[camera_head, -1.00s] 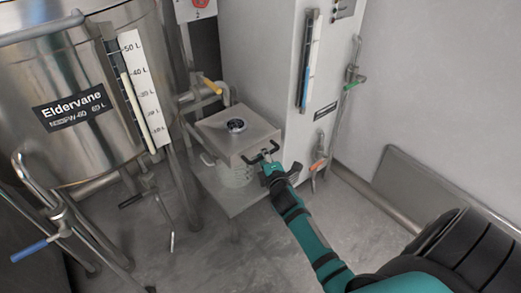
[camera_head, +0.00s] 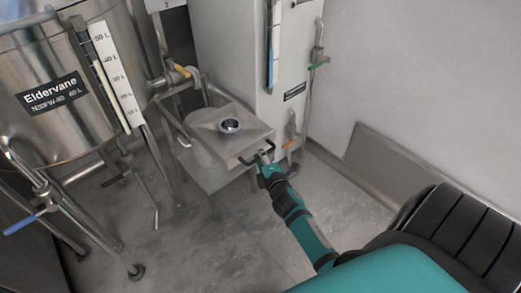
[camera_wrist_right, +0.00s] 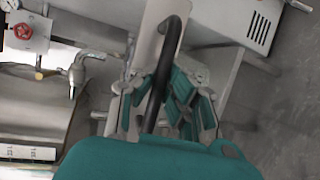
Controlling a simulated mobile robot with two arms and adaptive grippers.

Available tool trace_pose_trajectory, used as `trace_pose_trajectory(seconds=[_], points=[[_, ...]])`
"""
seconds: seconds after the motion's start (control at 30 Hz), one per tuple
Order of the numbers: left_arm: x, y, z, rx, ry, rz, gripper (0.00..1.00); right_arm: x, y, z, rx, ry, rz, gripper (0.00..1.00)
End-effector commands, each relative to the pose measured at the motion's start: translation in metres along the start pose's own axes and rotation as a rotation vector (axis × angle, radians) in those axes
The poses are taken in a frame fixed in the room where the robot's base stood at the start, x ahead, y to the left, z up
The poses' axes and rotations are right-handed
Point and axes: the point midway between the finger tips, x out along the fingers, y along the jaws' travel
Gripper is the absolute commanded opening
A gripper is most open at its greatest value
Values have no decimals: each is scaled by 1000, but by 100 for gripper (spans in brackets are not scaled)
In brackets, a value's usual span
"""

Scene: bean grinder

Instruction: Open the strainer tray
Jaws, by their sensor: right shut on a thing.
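The strainer tray (camera_head: 205,119) is a flat square metal piece with a round dark-centred fitting (camera_head: 229,125) on top. It sits out over a small stand, beside the steel tank. Its black bar handle (camera_head: 247,162) is on the front edge. My right gripper (camera_head: 265,159) is shut on the right part of this handle. In the right wrist view the curved black handle (camera_wrist_right: 172,38) runs between the fingers of my right gripper (camera_wrist_right: 163,100). The fingers hide part of the handle. My left gripper does not show.
The Eldervane tank (camera_head: 60,60) stands at the left, with pipes and a blue-handled valve (camera_head: 20,224) near its legs. A tall white cabinet (camera_head: 235,50) stands behind the tray. The grey floor (camera_head: 180,240) in front is clear.

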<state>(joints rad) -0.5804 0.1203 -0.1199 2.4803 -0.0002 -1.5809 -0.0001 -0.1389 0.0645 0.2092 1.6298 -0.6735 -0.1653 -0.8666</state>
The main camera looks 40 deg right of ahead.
Motion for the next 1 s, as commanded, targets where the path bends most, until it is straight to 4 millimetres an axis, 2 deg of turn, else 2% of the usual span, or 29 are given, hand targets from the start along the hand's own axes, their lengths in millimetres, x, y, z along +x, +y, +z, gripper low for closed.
trace_pose_trajectory(seconds=[0.27,0.3,0.5,0.83,1.0], points=[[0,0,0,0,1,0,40,0,2,0,-5,0,4,0],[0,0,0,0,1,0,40,0,2,0,-5,0,4,11],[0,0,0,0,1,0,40,0,1,0,-3,0,3,36],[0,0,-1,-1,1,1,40,-4,0,0,-1,0,0,36],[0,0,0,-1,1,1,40,-30,-1,0,-1,1,-1,36]])
